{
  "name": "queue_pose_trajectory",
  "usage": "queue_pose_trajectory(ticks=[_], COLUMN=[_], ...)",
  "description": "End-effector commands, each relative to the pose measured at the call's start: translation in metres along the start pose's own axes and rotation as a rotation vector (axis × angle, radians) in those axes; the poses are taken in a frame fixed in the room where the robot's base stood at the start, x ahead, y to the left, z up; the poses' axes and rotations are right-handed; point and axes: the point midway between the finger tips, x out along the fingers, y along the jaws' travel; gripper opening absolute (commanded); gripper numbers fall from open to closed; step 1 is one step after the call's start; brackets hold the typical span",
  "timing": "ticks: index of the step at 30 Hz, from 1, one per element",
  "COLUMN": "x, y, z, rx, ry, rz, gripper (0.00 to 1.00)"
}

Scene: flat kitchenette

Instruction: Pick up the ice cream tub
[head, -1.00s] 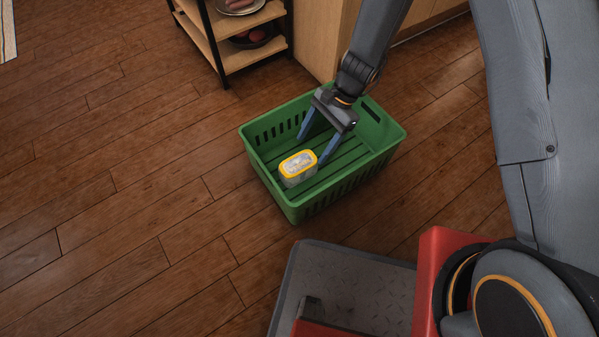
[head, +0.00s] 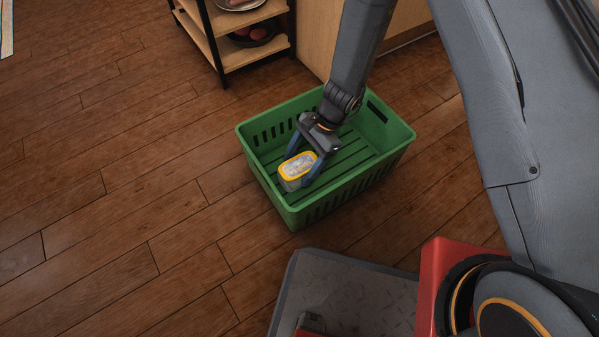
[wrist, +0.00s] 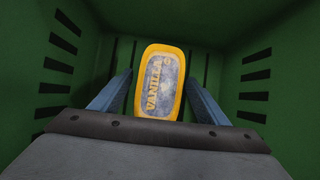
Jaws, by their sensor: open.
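The ice cream tub (head: 297,167) has a yellow rim and a pale lid. It stands on the slatted floor of the green crate (head: 345,188), near the crate's left end in the head view. In the wrist view the tub (wrist: 159,83) shows "VANILLA" on its lid. My gripper (head: 300,164) is inside the crate, with its blue fingers open. In the wrist view the fingers of my gripper (wrist: 160,85) stand on either side of the tub, with a small gap at each side. The lower sides of the tub are mostly hidden.
The crate walls rise around my gripper on all sides. A wooden shelf unit (head: 250,55) with a black frame stands behind the crate, holding a plate and a dark bowl. Wooden floor (head: 110,200) to the left is clear.

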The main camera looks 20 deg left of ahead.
Motion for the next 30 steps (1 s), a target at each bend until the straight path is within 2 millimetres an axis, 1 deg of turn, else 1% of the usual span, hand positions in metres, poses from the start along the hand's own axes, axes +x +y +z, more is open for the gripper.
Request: queue_pose_trajectory(ticks=[1,7,11,12,15,23,26,30], x=[0.003,0.002,0.002,0.002,0.002,0.0,-0.009,-0.029], y=[0.0,0.0,0.0,0.0,0.0,0.0,0.0,0.0], z=[0.0,0.001,0.001,0.001,0.001,0.002,0.007,0.019], rx=[0.0,0.0,0.0,0.0,0.0,0.0,-0.001,0.0], ry=[0.0,0.0,0.0,0.0,0.0,0.0,0.0,0.0], rz=[0.0,-0.001,-0.001,-0.001,-0.001,-0.001,-0.001,-0.002], gripper=[0.69,0.69,0.47,0.4,0.25,0.25,0.25,0.25])
